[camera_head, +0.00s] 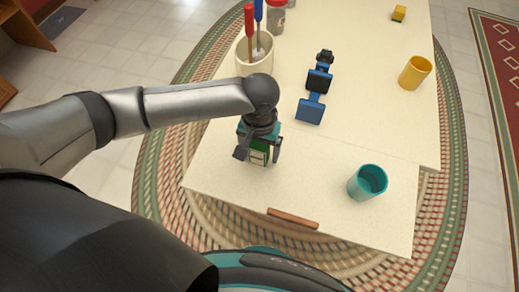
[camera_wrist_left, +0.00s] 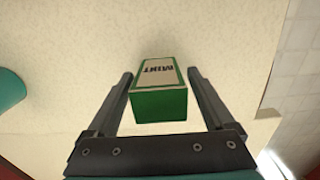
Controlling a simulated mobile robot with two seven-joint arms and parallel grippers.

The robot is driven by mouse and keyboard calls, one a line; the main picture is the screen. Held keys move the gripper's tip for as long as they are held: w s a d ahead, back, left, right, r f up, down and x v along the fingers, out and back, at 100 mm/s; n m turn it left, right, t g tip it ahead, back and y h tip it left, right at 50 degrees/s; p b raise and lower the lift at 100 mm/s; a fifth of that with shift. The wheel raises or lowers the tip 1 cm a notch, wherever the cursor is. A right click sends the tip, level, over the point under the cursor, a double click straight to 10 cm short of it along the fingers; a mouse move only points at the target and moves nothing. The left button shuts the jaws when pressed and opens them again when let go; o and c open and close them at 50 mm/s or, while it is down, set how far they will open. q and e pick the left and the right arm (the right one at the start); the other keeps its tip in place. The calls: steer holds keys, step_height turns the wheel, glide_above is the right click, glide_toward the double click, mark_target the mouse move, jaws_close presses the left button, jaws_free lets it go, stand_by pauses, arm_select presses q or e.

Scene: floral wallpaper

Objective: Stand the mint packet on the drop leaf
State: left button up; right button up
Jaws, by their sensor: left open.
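The mint packet (camera_head: 258,158) is a green box with a pale label face, on the cream near leaf (camera_head: 320,215) of the table. It looks upright, its upper part partly hidden by my left gripper (camera_head: 259,151). In the left wrist view, the mint packet (camera_wrist_left: 160,104) shows a green end towards the camera and a face lettered MINT. My left gripper is open, one finger on each side of the packet, with small gaps visible. My right gripper is not in view.
A teal cup (camera_head: 367,183) stands to the right on the leaf; a brown handle (camera_head: 293,218) is at its front edge.

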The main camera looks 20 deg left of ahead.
arm_select(q)
step_height(320, 180, up, 11)
steer(key=p, duration=0.3)
steer(key=shift+r+p, duration=0.2)
steer(key=shift+p, duration=0.15)
